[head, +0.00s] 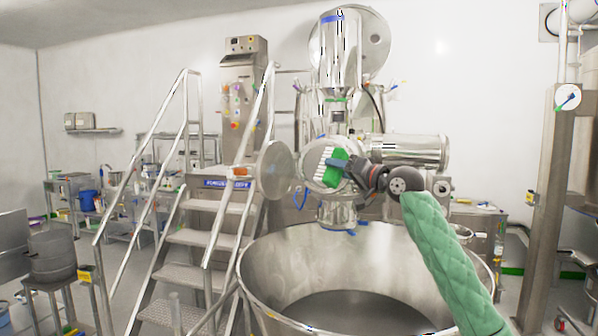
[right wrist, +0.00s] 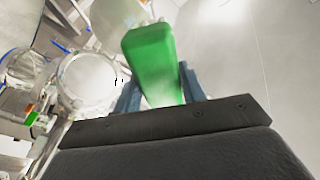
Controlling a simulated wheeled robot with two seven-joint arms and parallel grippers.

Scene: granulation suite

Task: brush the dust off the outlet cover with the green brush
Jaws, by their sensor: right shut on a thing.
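My right gripper (head: 352,170) is shut on the green brush (head: 335,166), with its white bristles facing left in the head view. In the right wrist view the green brush (right wrist: 152,62) stands out between the gripper's blue-grey fingers (right wrist: 160,90). A round metal face (head: 318,182) lies behind the brush on the machine. A round metal disc (head: 275,170) stands just left of it. I cannot tell for sure which of the two is the outlet cover. Whether the bristles touch metal is unclear, and no dust can be made out. My left gripper is not in view.
A large open steel bowl (head: 262,262) stands below the gripper. Metal steps with handrails (head: 205,236) stand to the left. A horizontal steel cylinder (head: 412,150) is close behind and right of the gripper. A steel post (head: 552,200) stands at the right.

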